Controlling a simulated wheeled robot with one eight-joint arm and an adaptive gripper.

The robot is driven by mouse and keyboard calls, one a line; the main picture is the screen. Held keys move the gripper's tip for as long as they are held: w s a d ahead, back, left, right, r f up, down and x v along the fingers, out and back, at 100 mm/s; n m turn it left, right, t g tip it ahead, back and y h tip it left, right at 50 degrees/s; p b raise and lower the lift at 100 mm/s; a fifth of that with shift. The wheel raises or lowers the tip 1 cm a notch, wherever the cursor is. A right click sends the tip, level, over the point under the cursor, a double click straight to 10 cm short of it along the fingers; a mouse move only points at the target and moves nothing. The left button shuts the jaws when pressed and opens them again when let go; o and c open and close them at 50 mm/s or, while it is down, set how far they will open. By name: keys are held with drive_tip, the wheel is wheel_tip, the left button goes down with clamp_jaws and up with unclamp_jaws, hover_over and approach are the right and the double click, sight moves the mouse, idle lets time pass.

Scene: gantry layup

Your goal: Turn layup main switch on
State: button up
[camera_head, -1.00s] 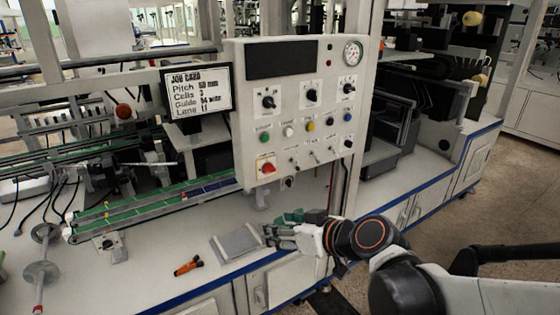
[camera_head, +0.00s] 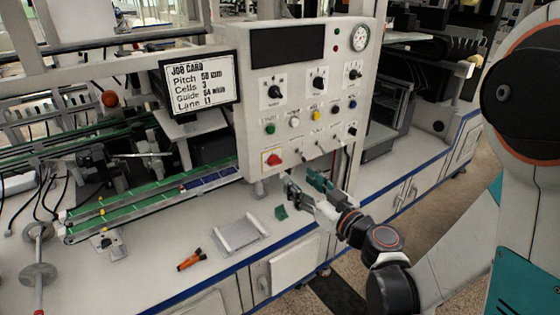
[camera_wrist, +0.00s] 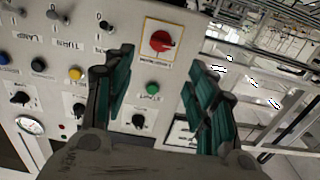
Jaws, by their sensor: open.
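The red rotary switch (camera_head: 272,159) is on a yellow-bordered plate at the lower left of the white control panel (camera_head: 246,120). In the wrist view the red switch (camera_wrist: 161,41) shows near the top centre, clear of my fingers; its label is too small to read surely. My gripper (camera_head: 299,195) is open and empty, in front of and below the panel, lower right of the switch. In the wrist view the green-padded fingers of my gripper (camera_wrist: 158,70) are spread, with the switch ahead beyond their tips. I cannot tell the switch's on or off position.
A green START button (camera_head: 270,128) sits above the switch, with toggles and knobs to its right. A job card screen (camera_head: 201,82) stands left of the panel. A grey tray (camera_head: 240,234) and an orange tool (camera_head: 191,260) lie on the bench below.

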sight(277, 163)
drive_tip(key=x, duration=0.9)
drive_tip(key=shift+a+f, duration=0.1)
drive_tip(key=shift+a, duration=0.05)
drive_tip(key=shift+b+x, duration=0.4)
drive_tip(key=shift+x, duration=0.5)
drive_tip(key=c, duration=1.1)
